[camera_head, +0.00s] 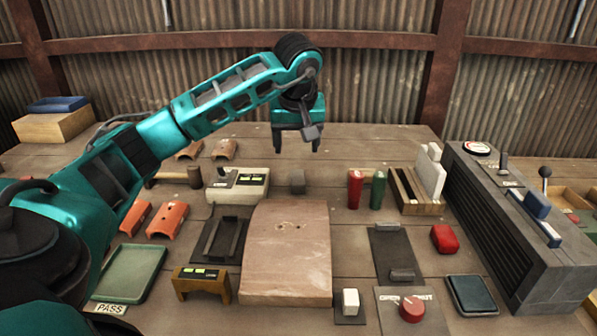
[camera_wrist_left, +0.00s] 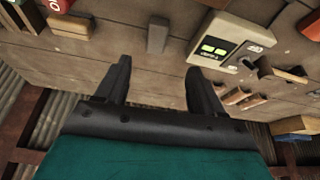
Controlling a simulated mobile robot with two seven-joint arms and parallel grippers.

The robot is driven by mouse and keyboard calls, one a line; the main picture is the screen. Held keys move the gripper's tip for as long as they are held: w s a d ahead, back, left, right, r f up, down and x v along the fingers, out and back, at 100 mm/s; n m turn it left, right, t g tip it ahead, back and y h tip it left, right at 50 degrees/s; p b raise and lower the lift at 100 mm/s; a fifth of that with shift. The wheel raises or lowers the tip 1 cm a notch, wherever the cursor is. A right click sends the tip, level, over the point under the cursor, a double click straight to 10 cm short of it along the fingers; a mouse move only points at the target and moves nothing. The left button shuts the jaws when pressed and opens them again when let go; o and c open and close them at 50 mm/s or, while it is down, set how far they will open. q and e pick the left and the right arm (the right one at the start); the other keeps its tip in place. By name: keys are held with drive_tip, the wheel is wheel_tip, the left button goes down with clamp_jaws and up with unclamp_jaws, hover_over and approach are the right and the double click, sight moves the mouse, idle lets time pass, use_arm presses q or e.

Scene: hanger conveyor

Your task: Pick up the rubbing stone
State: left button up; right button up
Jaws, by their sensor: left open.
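A small grey block (camera_head: 297,181), which looks like the rubbing stone, stands on the wooden table just behind the large tan slab (camera_head: 287,255). It also shows in the left wrist view (camera_wrist_left: 157,37), ahead of the fingertips and roughly midway between them. My left gripper (camera_head: 298,148) is open and empty, fingers pointing down, above and behind the block in the head view. The open fingers also show in the left wrist view (camera_wrist_left: 158,68), apart from the block. My right gripper is not in view.
A beige meter box (camera_head: 238,186) stands left of the grey block. Red (camera_head: 355,189) and green (camera_head: 377,190) upright pieces stand to its right. A dark mat (camera_head: 392,250) carries another grey bar (camera_head: 402,275). A large grey control unit (camera_head: 510,220) bounds the right.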

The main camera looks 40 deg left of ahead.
use_arm(q)
hover_over(298, 176)
drive_tip(key=s+d, duration=0.2)
drive_tip(key=s, duration=0.1)
drive_tip(key=f, duration=0.6)
drive_tip(key=shift+w+f+b, duration=0.2)
drive_tip(key=shift+f+b, duration=0.1)
drive_tip(key=x, duration=0.5)
drive_tip(key=shift+w+f, duration=0.2)
drive_tip(key=shift+w, duration=0.15)
drive_tip(key=c, duration=1.2)
drive_tip(key=shift+r, duration=0.15)
drive_tip(key=shift+c, duration=0.2)
